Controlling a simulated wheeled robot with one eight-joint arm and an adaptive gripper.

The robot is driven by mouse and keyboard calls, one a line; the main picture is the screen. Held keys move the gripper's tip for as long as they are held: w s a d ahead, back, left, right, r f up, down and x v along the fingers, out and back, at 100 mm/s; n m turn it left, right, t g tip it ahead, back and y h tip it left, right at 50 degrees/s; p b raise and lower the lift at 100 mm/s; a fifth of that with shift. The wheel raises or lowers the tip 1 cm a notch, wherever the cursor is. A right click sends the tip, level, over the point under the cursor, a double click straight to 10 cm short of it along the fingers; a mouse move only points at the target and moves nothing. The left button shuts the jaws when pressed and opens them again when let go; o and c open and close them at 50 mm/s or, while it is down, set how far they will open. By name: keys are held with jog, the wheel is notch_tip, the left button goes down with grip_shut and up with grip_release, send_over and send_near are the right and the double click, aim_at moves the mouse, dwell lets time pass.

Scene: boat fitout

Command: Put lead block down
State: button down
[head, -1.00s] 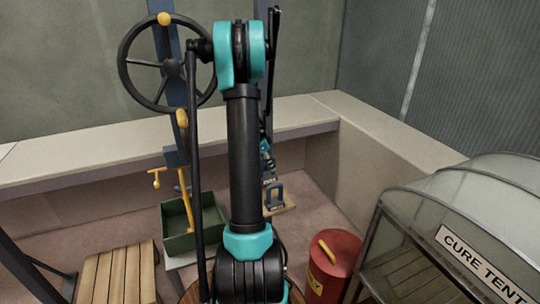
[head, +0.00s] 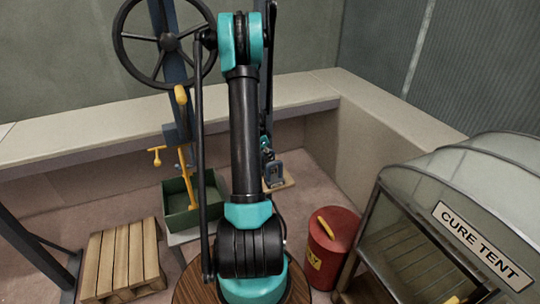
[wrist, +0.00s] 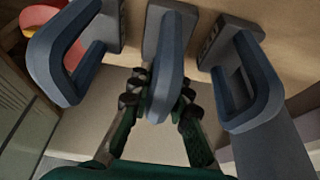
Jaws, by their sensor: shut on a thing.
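Three blue-grey lead blocks with loop handles show in the wrist view: a left block (wrist: 75,45), a middle block (wrist: 165,85) and a right block (wrist: 240,85). My gripper (wrist: 158,90) is shut on the handle of the middle block, with dark fingers on both sides of it. In the head view my gripper (head: 265,146) is small and far down behind the arm, just above a block (head: 273,173) at a pale wooden board (head: 283,185). Whether the held block touches the board cannot be told.
A green bin (head: 180,225) stands left of the board. A red can (head: 330,250) and the cure tent (head: 470,190) stand at the right. A wooden pallet (head: 122,258) lies at the left. A pale ledge (head: 90,140) runs along the back.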

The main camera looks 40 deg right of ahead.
jog(key=c, duration=1.4)
grip_release()
jog(key=v, duration=1.2)
